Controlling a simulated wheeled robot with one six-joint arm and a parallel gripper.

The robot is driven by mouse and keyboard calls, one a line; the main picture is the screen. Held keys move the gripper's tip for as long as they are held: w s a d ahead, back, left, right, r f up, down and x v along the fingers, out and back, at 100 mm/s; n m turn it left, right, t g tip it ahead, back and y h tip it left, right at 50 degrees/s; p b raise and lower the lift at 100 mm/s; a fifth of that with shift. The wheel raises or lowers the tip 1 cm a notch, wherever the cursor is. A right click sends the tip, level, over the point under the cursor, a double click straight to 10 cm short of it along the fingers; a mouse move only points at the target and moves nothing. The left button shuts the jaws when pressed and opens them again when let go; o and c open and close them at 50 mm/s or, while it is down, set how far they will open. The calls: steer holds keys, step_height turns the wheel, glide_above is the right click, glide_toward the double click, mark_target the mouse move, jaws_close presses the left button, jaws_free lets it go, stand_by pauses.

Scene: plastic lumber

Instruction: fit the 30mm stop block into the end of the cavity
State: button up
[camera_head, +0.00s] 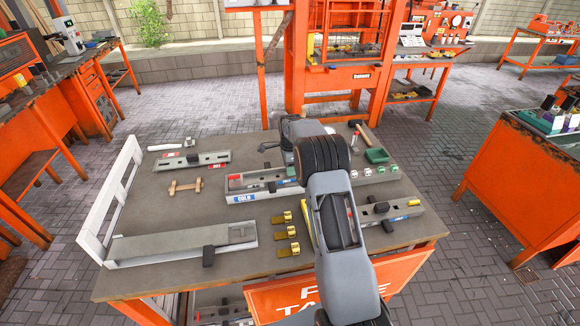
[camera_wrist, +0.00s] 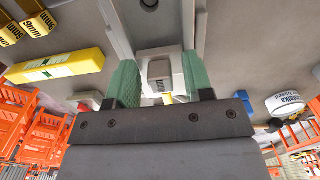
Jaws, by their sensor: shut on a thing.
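My gripper (camera_wrist: 161,80) has green pads closed on both sides of a pale grey block (camera_wrist: 150,58), which I take to be the stop block; no size mark shows on it. A darker grey square shows on the block's face. Beyond it in the wrist view, a grey channel (camera_wrist: 158,22) with raised side walls and a round dark hole runs away. The block is in line with this channel; I cannot tell whether it sits inside or above it. In the head view my arm hides the block, and my fingertips cannot be made out.
A yellow bar (camera_wrist: 58,66) and gold pieces marked 9mm (camera_wrist: 38,24) lie left in the wrist view. On the table (camera_head: 165,212) are a long grey channel (camera_head: 165,247), a fixture marked COLD (camera_head: 262,194), a rear fixture (camera_head: 205,161) and a right fixture (camera_head: 395,216).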

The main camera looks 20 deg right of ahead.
steer(key=shift+f+b, duration=0.3)
steer(key=shift+f, duration=0.15)
stand_by(0.4)
steer(key=o, duration=1.4)
steer(key=shift+r+p, duration=2.3)
steer(key=shift+r, duration=1.25)
